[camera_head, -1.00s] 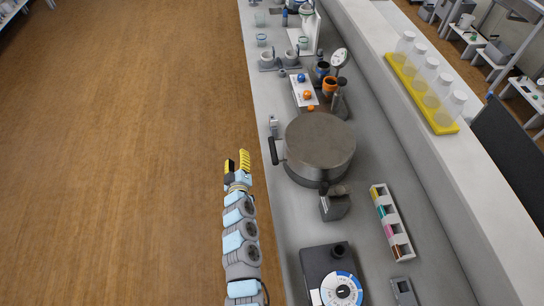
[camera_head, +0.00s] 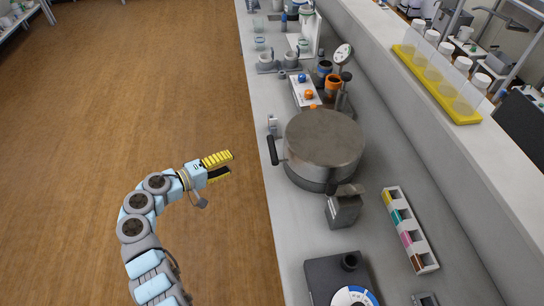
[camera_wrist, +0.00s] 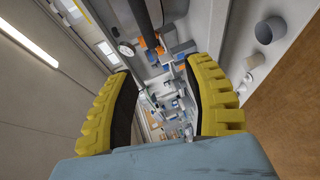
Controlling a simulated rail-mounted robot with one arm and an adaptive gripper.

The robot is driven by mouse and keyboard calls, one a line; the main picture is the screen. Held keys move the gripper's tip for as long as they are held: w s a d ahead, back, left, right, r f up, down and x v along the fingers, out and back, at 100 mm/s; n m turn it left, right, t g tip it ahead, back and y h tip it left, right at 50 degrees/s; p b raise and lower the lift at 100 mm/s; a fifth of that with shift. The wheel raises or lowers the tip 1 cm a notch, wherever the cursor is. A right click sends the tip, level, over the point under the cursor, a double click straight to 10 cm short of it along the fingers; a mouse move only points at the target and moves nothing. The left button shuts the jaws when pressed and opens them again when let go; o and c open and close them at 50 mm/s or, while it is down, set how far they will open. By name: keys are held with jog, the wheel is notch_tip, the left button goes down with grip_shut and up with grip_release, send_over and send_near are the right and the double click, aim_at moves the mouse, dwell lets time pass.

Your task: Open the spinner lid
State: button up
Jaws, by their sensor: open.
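The spinner (camera_head: 323,148) is a round grey metal drum on the bench, with its flat lid shut on top. A dark handle (camera_head: 272,150) sticks out at its left side, and a hinge-like grey block (camera_head: 343,205) is at its front. My gripper (camera_head: 231,165) is open and empty, left of the spinner over the floor side of the bench edge, with its yellow-padded fingers pointing right toward the handle and apart from it.
A dark device with a blue-white dial (camera_head: 340,280) stands at the front of the bench. A white rack of coloured items (camera_head: 410,230) lies to the right. A yellow tray (camera_head: 438,85) with bottles is on the raised ledge. The wooden floor (camera_head: 110,90) at left is free.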

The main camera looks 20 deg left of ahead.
aim_at(272, 150)
jog(key=shift+m+g+h, duration=0.3)
jog(key=shift+m+h, duration=0.2)
jog(key=shift+h, duration=0.3)
jog(key=x, duration=0.5)
jog(key=b+x, duration=0.1)
jog(key=x, duration=0.4)
jog(key=d+r+b+x, duration=0.1)
jog(key=x, duration=0.4)
jog(key=shift+d, duration=0.3)
jog(key=shift+c, duration=0.3)
jog(key=shift+s, duration=0.1)
grip_shut()
